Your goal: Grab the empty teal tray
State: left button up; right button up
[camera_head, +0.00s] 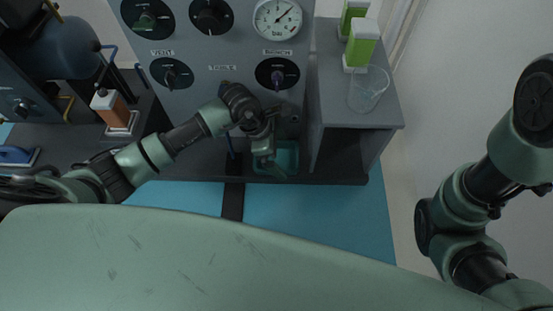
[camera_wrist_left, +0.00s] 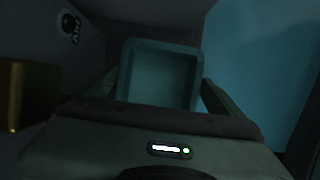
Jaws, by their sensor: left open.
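The teal tray (camera_head: 288,157) sits on the dark low ledge below the grey control panel, beside the side cabinet. In the left wrist view the tray (camera_wrist_left: 160,76) looks square, with raised walls and an empty inside. My left gripper (camera_head: 268,163) reaches down over the tray's left part and hides some of it. In the left wrist view its two open fingers (camera_wrist_left: 158,92) stand on either side of the tray's near part. I cannot tell whether they touch its walls. My right arm shows at the right of the head view, but its gripper is out of view.
The grey control panel (camera_head: 222,110) with knobs and a gauge rises just behind the left arm. The side cabinet (camera_head: 346,112) stands close at right, bearing a clear glass (camera_head: 368,90) and green-white containers (camera_head: 361,43). An orange bottle (camera_head: 111,107) stands at left. Blue floor (camera_head: 310,215) lies in front.

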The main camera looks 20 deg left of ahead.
pick_arm(q)
jog(key=shift+f, duration=0.25)
dwell(0.3)
jog(key=c, duration=1.3)
jog(key=shift+c, duration=0.2)
jog(key=shift+r, duration=0.15)
